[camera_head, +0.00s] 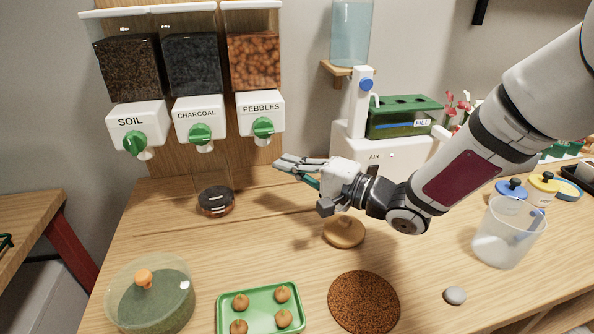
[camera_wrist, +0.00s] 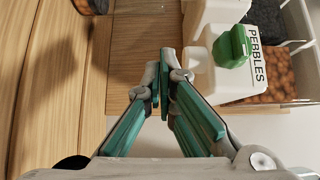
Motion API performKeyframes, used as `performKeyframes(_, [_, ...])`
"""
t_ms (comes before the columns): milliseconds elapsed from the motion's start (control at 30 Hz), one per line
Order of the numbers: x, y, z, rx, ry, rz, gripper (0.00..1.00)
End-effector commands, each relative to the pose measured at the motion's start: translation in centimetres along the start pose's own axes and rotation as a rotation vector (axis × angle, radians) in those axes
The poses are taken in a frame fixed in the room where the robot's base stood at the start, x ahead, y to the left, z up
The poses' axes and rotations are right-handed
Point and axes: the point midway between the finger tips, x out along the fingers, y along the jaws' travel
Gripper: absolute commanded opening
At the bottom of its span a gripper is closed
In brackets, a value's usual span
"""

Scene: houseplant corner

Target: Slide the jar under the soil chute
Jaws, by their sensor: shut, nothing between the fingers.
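A clear jar (camera_head: 216,202) with dark brown contents at its bottom stands upright on the wooden table, below and slightly right of the charcoal chute (camera_head: 200,134). The soil chute (camera_head: 134,144), with a green knob, is on the wall further left. The jar is to the right of the spot under it. My gripper (camera_head: 277,164) is shut and empty, in the air to the right of the jar and apart from it. In the wrist view my gripper's fingers (camera_wrist: 163,82) meet, with the pebbles dispenser (camera_wrist: 238,65) to their right.
A domed glass container (camera_head: 152,298) and a green tray (camera_head: 260,290) of small brown balls are in front. A round brown mat (camera_head: 364,302) and a wooden knob-topped disc (camera_head: 344,233) lie to the right. A clear cup (camera_head: 507,234) stands further right. The table left of the jar is bare.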

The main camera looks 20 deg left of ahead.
Motion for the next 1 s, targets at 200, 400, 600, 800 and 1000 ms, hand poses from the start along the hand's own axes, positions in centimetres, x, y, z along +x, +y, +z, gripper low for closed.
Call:
performKeyframes(200, [4.5, 0.1, 0.1, -0.003, -0.003, 0.000, 0.00])
performKeyframes(400, [7.1, 0.1, 1.5, -0.001, -0.001, 0.002, 0.00])
performKeyframes(600, [8.3, 0.0, 2.6, -0.001, 0.000, 0.001, 0.00])
performKeyframes(800, [8.4, 0.0, 2.8, -0.001, 0.003, 0.001, 0.00])
performKeyframes(1000, [8.4, 0.0, 2.8, -0.002, 0.002, 0.001, 0.00])
